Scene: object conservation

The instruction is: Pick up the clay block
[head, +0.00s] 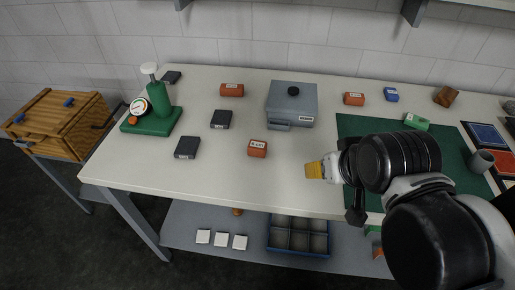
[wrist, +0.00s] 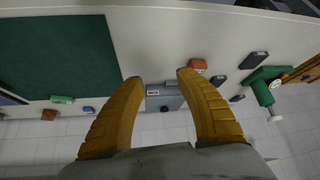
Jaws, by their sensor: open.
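Three orange-red blocks with white labels lie on the pale worktop in the head view: one at the back left (head: 232,90), one nearer the front (head: 257,149), one right of the grey box (head: 353,99). The labels are too small to read surely, so I cannot tell which is the clay block. My gripper (head: 316,170) is above the worktop near its front, right of the front orange-red block and apart from it. In the wrist view its yellow fingers (wrist: 159,76) are spread with nothing between them. An orange-red block (wrist: 197,65) shows beside the right fingertip.
A grey box (head: 292,98) with a black knob stands at the back middle. A green press (head: 158,114) and dark blocks (head: 187,147) are at left. A green mat (head: 362,126), blue block (head: 391,94), green block (head: 416,121) and brown block (head: 446,96) are at right.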

